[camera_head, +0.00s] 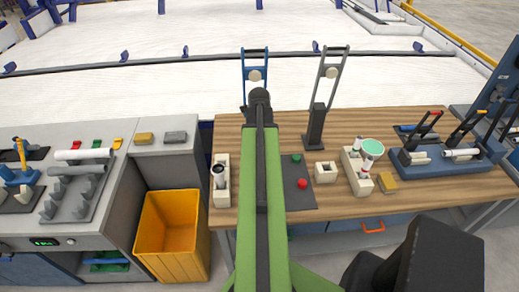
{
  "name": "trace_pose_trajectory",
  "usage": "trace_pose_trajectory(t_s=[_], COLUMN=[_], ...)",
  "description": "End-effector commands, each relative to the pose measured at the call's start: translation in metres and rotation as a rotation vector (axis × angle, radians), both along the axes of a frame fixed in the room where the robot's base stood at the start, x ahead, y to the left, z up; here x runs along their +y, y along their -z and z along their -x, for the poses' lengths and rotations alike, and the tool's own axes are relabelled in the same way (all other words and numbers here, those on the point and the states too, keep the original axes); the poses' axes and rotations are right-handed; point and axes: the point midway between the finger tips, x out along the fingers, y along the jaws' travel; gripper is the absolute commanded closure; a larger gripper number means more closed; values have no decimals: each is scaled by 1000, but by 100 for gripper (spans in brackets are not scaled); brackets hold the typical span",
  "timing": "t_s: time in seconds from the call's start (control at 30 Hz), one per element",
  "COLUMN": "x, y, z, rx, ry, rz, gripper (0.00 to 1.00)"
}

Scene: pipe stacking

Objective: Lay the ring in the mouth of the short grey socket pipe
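My green arm (273,215) reaches forward over the middle of the wooden table, and its dark far joint (258,98) shows near the back edge. I cannot make out gripper fingers. A short grey pipe piece with a dark mouth (219,178) stands in a pale tray left of my arm; I cannot tell whether it is the socket pipe. I cannot pick out the ring for certain. Small pale upright pieces and a mint disc (373,147) are in a tray right of my arm.
The wooden table (420,207) has bare room at its right front. A yellow bin (168,232) stands left of it, below a grey counter. A blue tool rack (445,164) is at the right.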

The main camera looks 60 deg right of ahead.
Motion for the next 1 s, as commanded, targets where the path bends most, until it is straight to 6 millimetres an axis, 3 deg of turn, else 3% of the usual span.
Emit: trace_pose_trajectory(t_s=[0.37, 0.4, 0.57, 0.83, 1.0], x=[0, 0, 0, 0, 0], y=[2, 2, 2, 2, 2], z=[0, 0, 0, 0, 0], rx=[0, 0, 0, 0, 0], ry=[0, 0, 0, 0, 1], rz=[0, -1, 0, -1, 0], gripper=[100, 57, 37, 37, 15])
